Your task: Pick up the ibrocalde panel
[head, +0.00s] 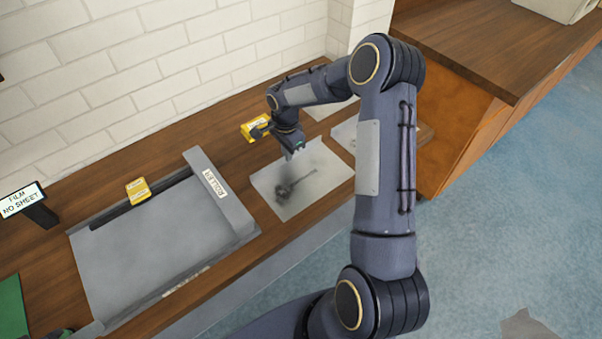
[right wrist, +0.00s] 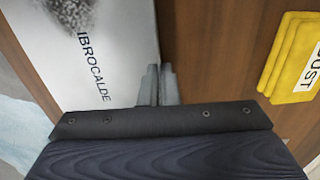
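The ibrocalde panel (head: 318,188), a pale sheet with a dark blurred plant-like picture, lies on the wooden counter in the head view. In the right wrist view the panel (right wrist: 110,45) shows at left with its name printed along its edge. My right gripper (head: 292,153) is over the panel's back edge. In the right wrist view its fingers (right wrist: 158,85) are nearly together at the panel's right edge. No part of the panel is clearly seen between them. My left gripper is not clearly in view.
A yellow block (head: 255,128), lettered "UST" where visible (right wrist: 292,58), lies beside the gripper. A grey tray with a roller bar (head: 218,192), another yellow stack (head: 138,190) and a film sign (head: 25,200) are at left. More pale sheets (head: 345,133) lie right of the panel. A brick wall stands behind.

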